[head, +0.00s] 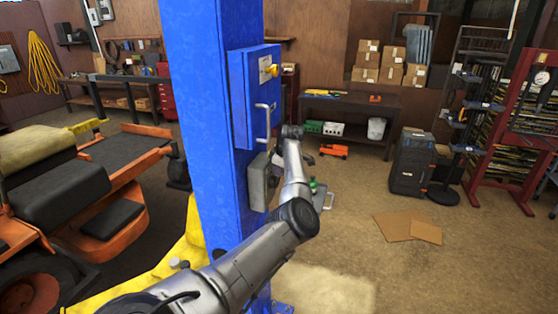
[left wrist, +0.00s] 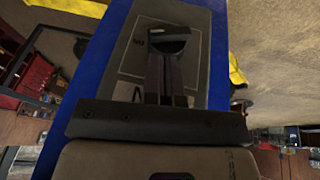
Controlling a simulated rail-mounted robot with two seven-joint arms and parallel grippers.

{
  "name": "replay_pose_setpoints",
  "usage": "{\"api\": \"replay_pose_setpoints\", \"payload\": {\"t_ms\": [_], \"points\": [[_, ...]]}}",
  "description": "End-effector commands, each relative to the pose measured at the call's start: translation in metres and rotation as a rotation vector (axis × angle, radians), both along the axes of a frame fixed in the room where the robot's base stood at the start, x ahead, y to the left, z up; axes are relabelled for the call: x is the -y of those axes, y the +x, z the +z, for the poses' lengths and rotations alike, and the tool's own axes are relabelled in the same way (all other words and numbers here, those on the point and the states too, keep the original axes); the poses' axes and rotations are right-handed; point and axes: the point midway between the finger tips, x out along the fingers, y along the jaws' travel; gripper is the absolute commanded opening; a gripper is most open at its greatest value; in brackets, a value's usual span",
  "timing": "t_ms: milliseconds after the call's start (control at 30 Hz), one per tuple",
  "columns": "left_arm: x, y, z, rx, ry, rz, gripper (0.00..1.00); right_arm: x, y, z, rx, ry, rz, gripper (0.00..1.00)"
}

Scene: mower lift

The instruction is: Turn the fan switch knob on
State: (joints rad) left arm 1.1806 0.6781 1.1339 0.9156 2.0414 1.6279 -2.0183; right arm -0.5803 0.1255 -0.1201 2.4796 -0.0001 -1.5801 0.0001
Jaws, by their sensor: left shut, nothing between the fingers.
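A grey switch box (head: 258,183) is mounted on the blue column (head: 205,120), below the blue cabinet. In the left wrist view, its grey face (left wrist: 130,70) carries a dark round knob (left wrist: 168,40) and dark lettering, partly covered. My left gripper (left wrist: 164,60) is shut and empty, its fingertips right at the knob's edge. Whether they touch it I cannot tell. In the head view my left arm reaches past the column's right side, and the hand is mostly hidden behind its own links beside the box. My right gripper is not in view.
A blue cabinet (head: 255,95) with a yellow-and-red knob (head: 271,70) and a handle sits above the box. An orange mower (head: 95,190) stands left of the column. The floor at right is open, with cardboard sheets (head: 408,226).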

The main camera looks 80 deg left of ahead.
Motion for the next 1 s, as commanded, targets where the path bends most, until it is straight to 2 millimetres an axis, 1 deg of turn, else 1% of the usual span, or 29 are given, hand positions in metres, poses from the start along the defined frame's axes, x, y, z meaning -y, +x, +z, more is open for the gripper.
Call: {"api": "replay_pose_setpoints", "payload": {"t_ms": [33, 233, 633, 733, 800, 1000], "points": [[-0.002, 0.0, -0.003, -0.002, -0.001, 0.0, 0.0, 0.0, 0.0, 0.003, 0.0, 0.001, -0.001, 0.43], [-0.005, 0.003, -0.013, -0.001, 0.001, 0.0, 0.0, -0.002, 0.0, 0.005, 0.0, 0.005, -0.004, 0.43], [-0.006, 0.003, -0.015, 0.0, 0.0, 0.001, 0.0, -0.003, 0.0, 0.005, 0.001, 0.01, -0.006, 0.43], [-0.008, 0.005, -0.022, 0.004, -0.002, 0.001, 0.0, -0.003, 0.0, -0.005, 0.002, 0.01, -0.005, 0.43], [-0.012, 0.008, -0.03, 0.006, -0.002, 0.0, 0.0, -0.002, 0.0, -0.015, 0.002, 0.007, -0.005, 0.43], [-0.018, 0.012, -0.033, 0.005, -0.003, -0.001, 0.0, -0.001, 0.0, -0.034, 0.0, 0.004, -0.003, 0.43]]}}
